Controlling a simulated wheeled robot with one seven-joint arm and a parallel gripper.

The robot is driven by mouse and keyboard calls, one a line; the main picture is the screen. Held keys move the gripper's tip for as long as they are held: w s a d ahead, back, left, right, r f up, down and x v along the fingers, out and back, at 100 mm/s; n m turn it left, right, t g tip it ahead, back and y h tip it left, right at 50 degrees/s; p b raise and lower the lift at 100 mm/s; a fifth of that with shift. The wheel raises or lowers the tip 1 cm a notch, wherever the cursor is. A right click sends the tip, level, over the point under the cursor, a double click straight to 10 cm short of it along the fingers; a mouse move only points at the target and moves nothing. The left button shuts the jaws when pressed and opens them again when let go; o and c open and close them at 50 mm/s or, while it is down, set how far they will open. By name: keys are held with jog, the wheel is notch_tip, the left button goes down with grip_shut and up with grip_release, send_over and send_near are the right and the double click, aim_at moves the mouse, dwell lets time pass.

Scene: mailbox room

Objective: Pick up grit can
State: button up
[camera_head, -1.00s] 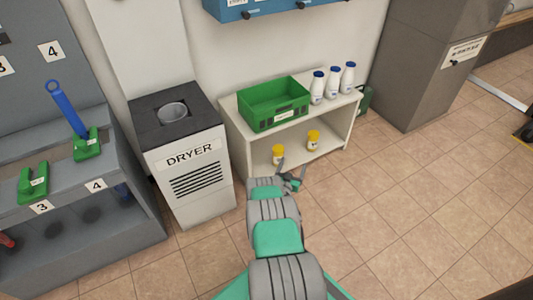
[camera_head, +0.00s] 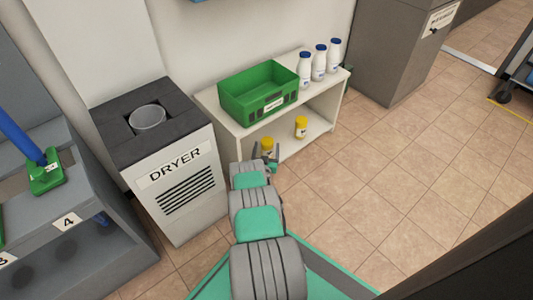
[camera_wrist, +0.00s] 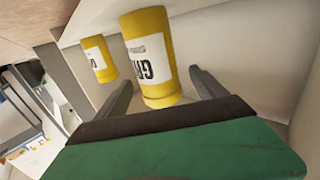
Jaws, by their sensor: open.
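A yellow can with a white label reading "GRI…", the grit can (camera_wrist: 150,55), stands close in front of my gripper in the wrist view. My gripper (camera_wrist: 161,80) is open, with one finger on each side of the can's lower part in the picture. I cannot tell whether the fingers touch it. In the head view the grit can (camera_head: 267,144) is on the lower shelf at left, partly hidden by my gripper (camera_head: 264,156). A second yellow can (camera_wrist: 100,58) stands farther left in the wrist view. It also shows right of the grit can in the head view (camera_head: 301,128).
The cream shelf unit (camera_head: 217,115) bears a green crate (camera_head: 240,105) and three white bottles (camera_head: 319,66) above the cans. A dryer (camera_head: 185,195) stands close on the left. Open tiled floor (camera_head: 400,190) lies to the right.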

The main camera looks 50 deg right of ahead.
jog(key=shift+w+d+f, duration=0.3)
jog(key=shift+w+d, duration=0.05)
jog(key=shift+d, duration=0.3)
jog(key=shift+w+d+r, duration=0.1)
jog(key=shift+d+r, duration=0.05)
jog(key=shift+r, duration=0.05)
grip_shut()
jog(key=shift+r, duration=0.1)
